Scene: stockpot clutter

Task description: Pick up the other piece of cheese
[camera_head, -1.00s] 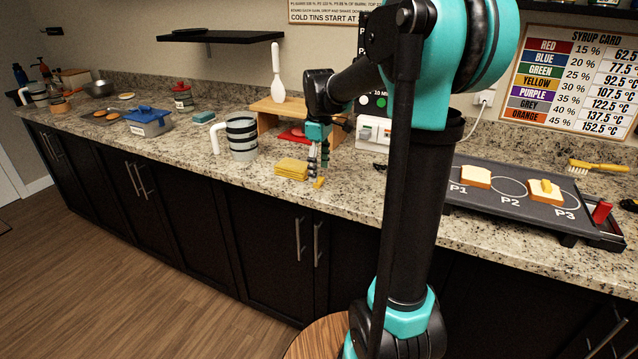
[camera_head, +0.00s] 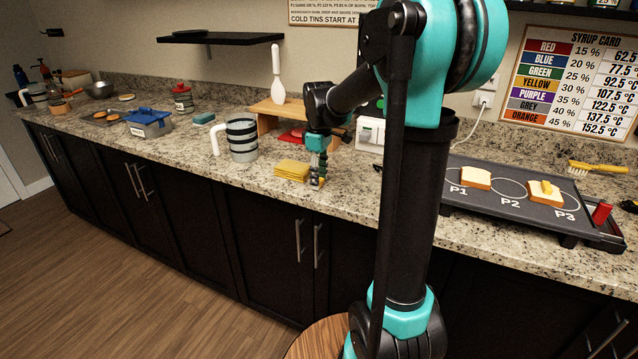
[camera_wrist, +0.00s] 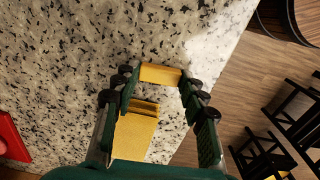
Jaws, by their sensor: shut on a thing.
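In the wrist view, a small yellow piece of cheese (camera_wrist: 160,74) lies crosswise between my fingertips. My gripper (camera_wrist: 160,78) is shut on it, with one finger at each end. In the head view, my gripper (camera_head: 317,181) is low at the counter's front, just right of a flat yellow stack (camera_head: 290,171), and its fingers mostly hide the piece. The stack also shows between my fingers in the wrist view (camera_wrist: 137,135). Another yellow cheese piece (camera_head: 546,187) rests on the bread slice (camera_head: 546,198) near P3 on the dark griddle (camera_head: 490,205).
A second bread slice (camera_head: 476,176) lies at P1 without cheese. A striped mug (camera_head: 242,140) stands left of the stack. A wooden stand (camera_head: 262,122) with a red item (camera_head: 291,136) is behind. The counter's front edge is close to my gripper.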

